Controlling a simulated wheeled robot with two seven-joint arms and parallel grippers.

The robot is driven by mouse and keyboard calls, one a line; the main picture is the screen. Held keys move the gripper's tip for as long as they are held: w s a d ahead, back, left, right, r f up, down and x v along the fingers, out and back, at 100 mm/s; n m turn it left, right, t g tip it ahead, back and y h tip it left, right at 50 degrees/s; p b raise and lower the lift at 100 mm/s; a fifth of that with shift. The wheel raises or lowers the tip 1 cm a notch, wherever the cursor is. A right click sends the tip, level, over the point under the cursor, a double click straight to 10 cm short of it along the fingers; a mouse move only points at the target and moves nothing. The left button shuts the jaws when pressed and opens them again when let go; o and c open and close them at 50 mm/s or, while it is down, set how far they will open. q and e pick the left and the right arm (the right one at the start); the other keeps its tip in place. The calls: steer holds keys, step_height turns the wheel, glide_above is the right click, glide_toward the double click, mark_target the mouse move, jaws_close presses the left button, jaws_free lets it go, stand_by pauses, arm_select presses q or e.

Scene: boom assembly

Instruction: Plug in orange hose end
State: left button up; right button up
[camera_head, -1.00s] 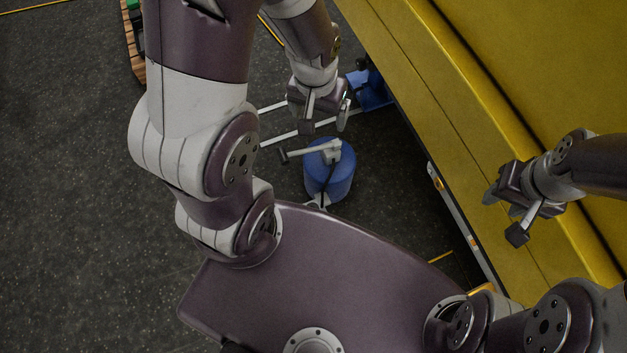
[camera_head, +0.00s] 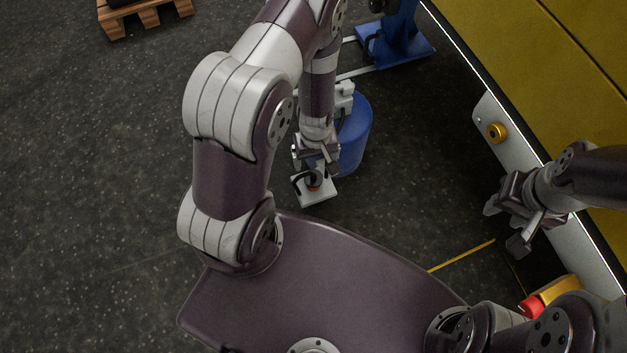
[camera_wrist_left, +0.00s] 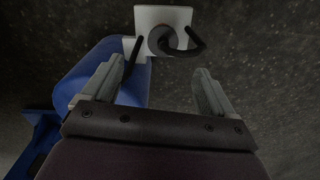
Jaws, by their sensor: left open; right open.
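A white plate (camera_head: 317,196) with a dark round part and a small orange area on it sits just below my left gripper (camera_head: 316,166). In the left wrist view the white plate (camera_wrist_left: 146,17) is at the top centre, with a dark curved hose (camera_wrist_left: 190,44) in front of it. My left gripper (camera_wrist_left: 158,68) is open and empty, its fingers pointing toward the plate and apart from the hose in that view. I cannot clearly make out an orange hose end. My right gripper (camera_head: 508,228) is open and empty at the right, near the yellow machine.
A blue barrel (camera_head: 356,135) stands right beside my left gripper. A blue stand (camera_head: 402,40) is behind it. The yellow machine (camera_head: 585,35) with a grey lower panel fills the right side. A wooden pallet (camera_head: 145,20) lies far left. The left floor is clear.

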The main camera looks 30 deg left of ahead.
mark_target(313, 176)
arm_select(q)
step_height(313, 176, down, 8)
steer(key=b, duration=0.5)
steer(key=shift+r+b, duration=0.25)
steer(key=shift+b, duration=0.1)
steer(key=f+b, duration=0.5)
steer(key=shift+s+a+f, duration=0.2)
steer(key=shift+r, duration=0.1)
steer(key=c, duration=1.1)
